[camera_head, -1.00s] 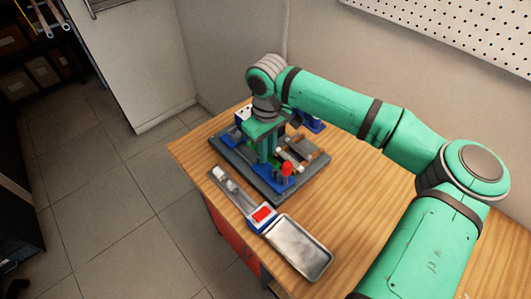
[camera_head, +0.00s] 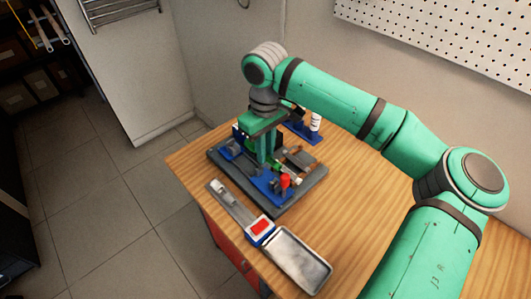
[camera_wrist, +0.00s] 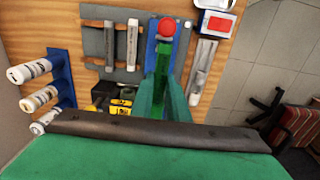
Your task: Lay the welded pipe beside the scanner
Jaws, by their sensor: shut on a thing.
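My gripper (camera_head: 263,162) points down over the dark fixture plate (camera_head: 290,203), with its fingers close together. It is shut on what I take to be the welded pipe, which the fingers and hand mostly hide. Below the fingers is a blue holder (camera_head: 235,150) with a red knob (camera_head: 285,180); in the wrist view the knob (camera_wrist: 166,28) shows beyond the fingers. The scanner seems to be the blue and white unit with a red face (camera_head: 262,228), near the table's front edge; it also shows in the wrist view (camera_wrist: 217,22).
A grey strip (camera_head: 230,204) runs from the scanner along the front edge. An empty metal tray (camera_head: 296,262) lies just right of it. A blue rack with white cylinders (camera_head: 315,122) stands behind the plate. Bare wood (camera_head: 352,188) lies right of the plate.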

